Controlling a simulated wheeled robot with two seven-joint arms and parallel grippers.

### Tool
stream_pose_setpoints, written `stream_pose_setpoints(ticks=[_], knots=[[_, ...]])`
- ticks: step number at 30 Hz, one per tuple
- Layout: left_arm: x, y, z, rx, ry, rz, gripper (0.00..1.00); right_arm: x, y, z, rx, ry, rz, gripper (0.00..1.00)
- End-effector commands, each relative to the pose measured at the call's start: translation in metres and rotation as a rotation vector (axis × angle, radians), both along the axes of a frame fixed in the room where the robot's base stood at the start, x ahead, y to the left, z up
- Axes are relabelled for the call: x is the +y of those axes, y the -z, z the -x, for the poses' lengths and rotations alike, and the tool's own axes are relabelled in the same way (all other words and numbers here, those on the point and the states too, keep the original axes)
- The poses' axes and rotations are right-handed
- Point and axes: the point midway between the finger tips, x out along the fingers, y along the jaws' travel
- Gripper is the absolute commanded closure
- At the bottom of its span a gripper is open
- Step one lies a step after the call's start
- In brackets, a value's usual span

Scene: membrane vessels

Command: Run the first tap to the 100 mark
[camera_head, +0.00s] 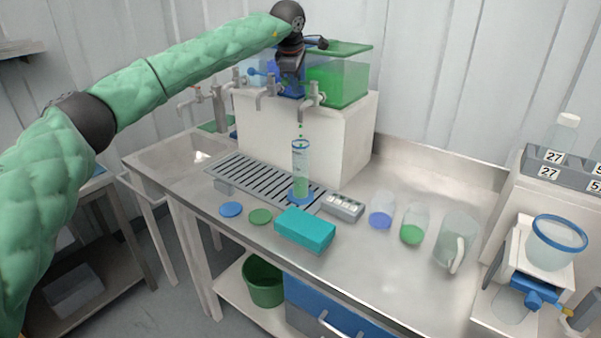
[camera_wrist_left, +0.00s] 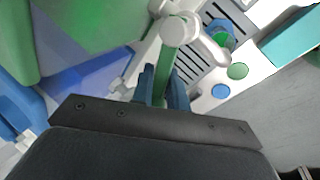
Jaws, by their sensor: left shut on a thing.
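The green tank (camera_head: 340,80) stands on a white stand, with a grey tap (camera_head: 312,96) on its front. My left gripper (camera_head: 291,82) is at this tap. In the left wrist view its two fingers (camera_wrist_left: 163,88) are shut on the tap's green lever (camera_wrist_left: 161,92), beside the pale tap body (camera_wrist_left: 180,30). Green drops fall from the tap into a clear measuring cylinder (camera_head: 300,154) with a blue base, upright below it. Green liquid fills roughly its lower part; its marks are too small to read. My right gripper is not in view.
A blue tank (camera_head: 254,74) with its own tap (camera_head: 265,98) is to the left. The cylinder stands at the slotted drain tray (camera_head: 250,178). Blue and green discs, a teal block (camera_head: 305,228), a grey device (camera_head: 342,206), beakers and a jug (camera_head: 456,240) stand on the bench.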

Motion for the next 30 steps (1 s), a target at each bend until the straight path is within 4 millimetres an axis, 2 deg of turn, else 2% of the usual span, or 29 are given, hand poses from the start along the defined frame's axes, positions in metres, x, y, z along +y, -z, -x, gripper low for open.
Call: stream_pose_setpoints(ticks=[1,10,21,29,30], knots=[[0.0,-0.003,-0.003,0.0,0.037,0.002,1.0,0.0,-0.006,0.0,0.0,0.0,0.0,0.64],[-0.002,-0.002,-0.009,-0.001,0.172,0.001,1.0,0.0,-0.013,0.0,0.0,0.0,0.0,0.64],[-0.009,-0.002,-0.021,0.0,0.418,0.001,1.0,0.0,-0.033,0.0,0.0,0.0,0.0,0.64],[-0.009,-0.002,-0.022,-0.004,0.442,0.001,1.0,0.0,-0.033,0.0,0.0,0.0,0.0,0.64],[-0.009,-0.002,-0.022,-0.004,0.442,0.001,0.82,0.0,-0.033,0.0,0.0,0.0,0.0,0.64]])
